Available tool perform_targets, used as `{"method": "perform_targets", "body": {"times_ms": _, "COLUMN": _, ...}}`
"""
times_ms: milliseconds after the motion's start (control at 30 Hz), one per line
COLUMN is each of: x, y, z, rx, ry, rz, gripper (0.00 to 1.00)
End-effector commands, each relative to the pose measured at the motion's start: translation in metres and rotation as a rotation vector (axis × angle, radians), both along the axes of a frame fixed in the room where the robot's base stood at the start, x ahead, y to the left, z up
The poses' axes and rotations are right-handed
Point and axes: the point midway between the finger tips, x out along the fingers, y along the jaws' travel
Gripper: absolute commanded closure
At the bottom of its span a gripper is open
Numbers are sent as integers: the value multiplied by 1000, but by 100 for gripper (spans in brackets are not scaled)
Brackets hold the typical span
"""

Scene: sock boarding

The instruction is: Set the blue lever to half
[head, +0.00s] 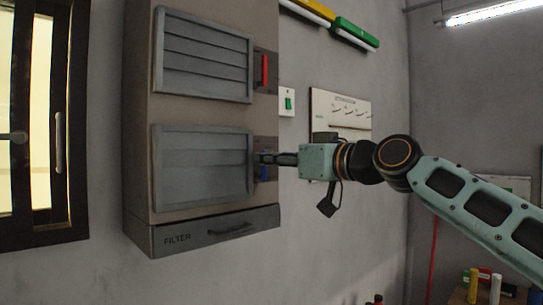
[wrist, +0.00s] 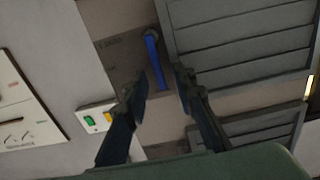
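The blue lever (wrist: 154,60) is mounted on a dark plate beside a grey louvred panel (wrist: 240,50). In the wrist view it runs from a round pivot at the top down to between my fingertips. In the head view only part of the blue lever (head: 263,174) shows, beside the lower louvre; my fingers hide the rest. My gripper (wrist: 161,82) is open, with one finger on each side of the lever's free end and visible gaps. In the head view my gripper (head: 262,158) is at the cabinet's right side. I cannot tell whether the fingertips reach the lever's depth.
A red lever (head: 265,70) stands upright beside the upper louvre (head: 203,55). A drawer marked FILTER (head: 200,235) is below. A green switch (head: 288,103) and a white wall panel (head: 350,105) are on the wall close to my wrist. A window (head: 40,120) is at far left.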

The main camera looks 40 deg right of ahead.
Motion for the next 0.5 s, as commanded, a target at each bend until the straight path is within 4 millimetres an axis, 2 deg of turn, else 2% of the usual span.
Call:
{"method": "perform_targets", "body": {"times_ms": 267, "x": 1, "y": 0, "z": 0, "rx": 0, "ry": 0, "rz": 0, "gripper": 76}}
{"method": "perform_targets", "body": {"times_ms": 500, "x": 1, "y": 0, "z": 0, "rx": 0, "ry": 0, "rz": 1, "gripper": 100}}
